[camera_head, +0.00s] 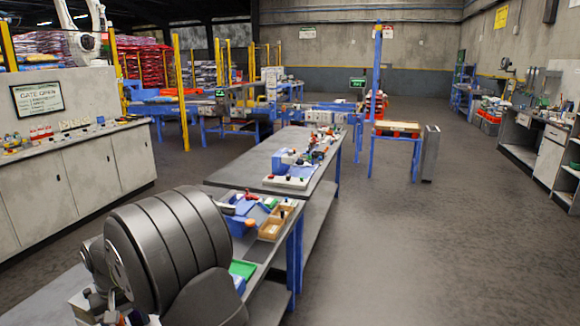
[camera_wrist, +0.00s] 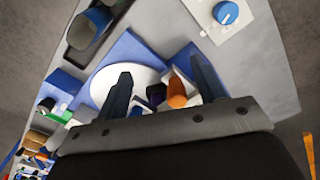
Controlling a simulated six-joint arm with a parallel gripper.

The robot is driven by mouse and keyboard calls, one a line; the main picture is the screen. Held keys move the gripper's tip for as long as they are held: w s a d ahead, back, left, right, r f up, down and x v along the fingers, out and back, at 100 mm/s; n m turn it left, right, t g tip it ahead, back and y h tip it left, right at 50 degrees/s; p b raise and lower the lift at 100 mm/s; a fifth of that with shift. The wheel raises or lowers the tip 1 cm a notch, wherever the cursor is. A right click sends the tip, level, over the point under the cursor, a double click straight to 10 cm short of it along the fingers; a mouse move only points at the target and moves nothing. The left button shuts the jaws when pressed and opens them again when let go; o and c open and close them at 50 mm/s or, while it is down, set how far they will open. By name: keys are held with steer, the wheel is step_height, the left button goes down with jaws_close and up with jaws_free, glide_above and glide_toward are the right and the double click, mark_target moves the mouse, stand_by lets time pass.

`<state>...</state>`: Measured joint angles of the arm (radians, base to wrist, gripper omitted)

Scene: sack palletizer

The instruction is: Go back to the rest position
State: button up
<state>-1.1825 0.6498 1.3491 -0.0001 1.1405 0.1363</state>
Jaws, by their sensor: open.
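My gripper (camera_wrist: 163,82) shows in the wrist view with its two dark fingers spread apart and nothing clasped between them. Below the fingers are a blue fixture with a white round disc (camera_wrist: 120,78), and an orange piece (camera_wrist: 177,90) beside a dark one. I cannot tell how far beneath the fingers they lie. In the head view my large dark grey arm link fills the lower left, and my gripper cannot be made out there.
A grey workbench (camera_head: 250,165) with trays and small parts runs ahead of my arm. A white plate with a blue knob (camera_wrist: 227,12) lies on it. A cabinet counter (camera_head: 75,170) stands at left. Open floor (camera_head: 420,250) lies to the right.

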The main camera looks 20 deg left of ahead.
steer(key=a, duration=0.2)
steer(key=shift+a+f, duration=0.15)
steer(key=shift+a, duration=0.25)
step_height(320, 180, up, 10)
steer(key=shift+f, duration=0.1)
